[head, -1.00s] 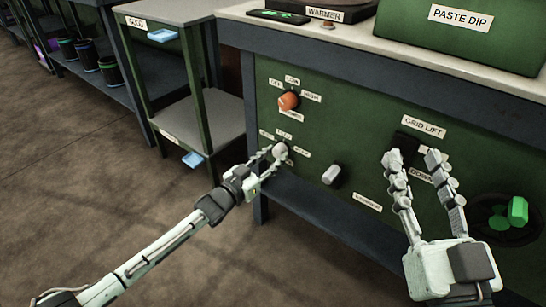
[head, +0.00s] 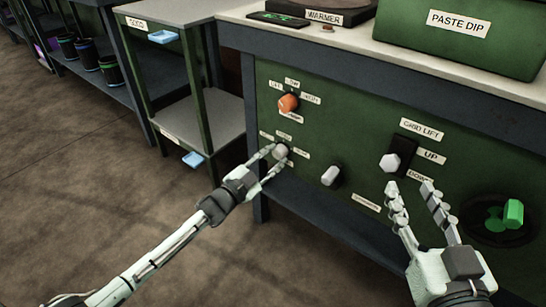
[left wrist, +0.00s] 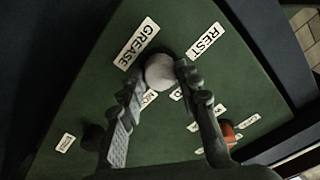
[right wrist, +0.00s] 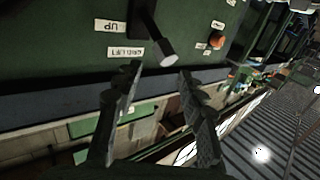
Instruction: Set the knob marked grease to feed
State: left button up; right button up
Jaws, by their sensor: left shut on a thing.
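The pale grey knob (head: 281,151) sits low on the left of the green panel. My left gripper (head: 275,160) is shut on it, one finger on each side. In the left wrist view the round knob (left wrist: 160,71) shows between the fingertips (left wrist: 158,85); a GREASE label (left wrist: 136,43) and a REST label (left wrist: 204,39) lie beside it. Other labels around it are partly hidden by the fingers, and I cannot read which one it points at. My right gripper (head: 411,188) is open and empty, just below the grid lift switch.
An orange knob (head: 288,102) is above the gripped knob, a light knob (head: 331,175) to its right. The grid lift switch (head: 390,162) has an UP label (head: 431,157). A green knob (head: 513,213) is far right. A shelf rack (head: 205,115) stands left.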

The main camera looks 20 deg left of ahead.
pick_arm(q)
jog(key=m, duration=0.3)
jog(key=shift+m, duration=0.8)
pick_arm(e)
jog(key=shift+a+r, duration=0.25)
jog(key=shift+r, duration=0.25)
jog(key=shift+r+t+y, duration=0.2)
jog(key=shift+t+y, duration=0.1)
pick_arm(q)
jog(key=o, duration=1.2)
jog(key=shift+c, duration=0.2)
jog(key=shift+s, duration=0.3)
jog(key=v, duration=1.1)
jog(key=shift+s+a, duration=0.15)
jog(key=shift+s, duration=0.1)
pick_arm(e)
jog(key=shift+f, duration=0.1)
